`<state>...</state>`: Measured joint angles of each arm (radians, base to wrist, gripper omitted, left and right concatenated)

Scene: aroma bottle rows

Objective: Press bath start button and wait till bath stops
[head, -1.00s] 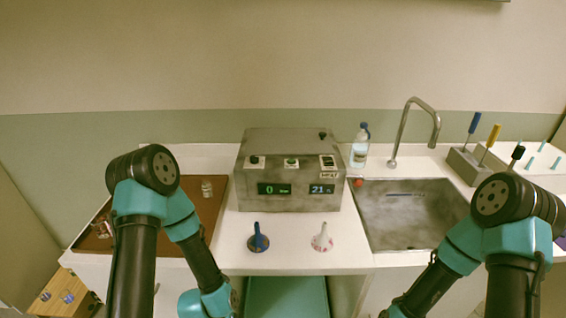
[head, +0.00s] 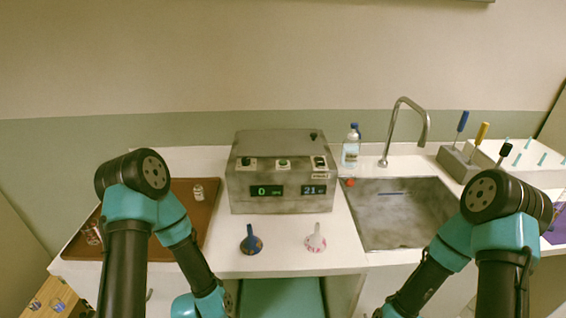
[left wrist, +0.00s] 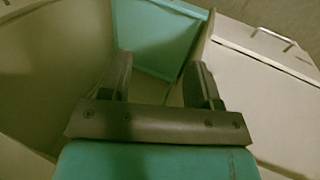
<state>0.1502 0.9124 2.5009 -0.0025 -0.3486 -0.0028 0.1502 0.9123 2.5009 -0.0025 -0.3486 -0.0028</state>
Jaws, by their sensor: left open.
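The bath (head: 285,172) is a grey metal box in the middle of the counter in the head view. Two dark displays sit below; the left one (head: 275,191) reads 0 and the right one (head: 313,190) reads 21. My left gripper (left wrist: 160,85) is open and empty in the left wrist view, low in front of the cabinets. It is out of frame in the head view. My right gripper is not visible; only its arm shows at the right.
A blue funnel-like item (head: 251,241) and a pinkish-white one (head: 315,239) stand before the box. A brown tray (head: 200,222) with small jars lies left. A bottle (head: 351,148), sink (head: 400,215) with faucet (head: 398,125), and tool block (head: 458,164) are right.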

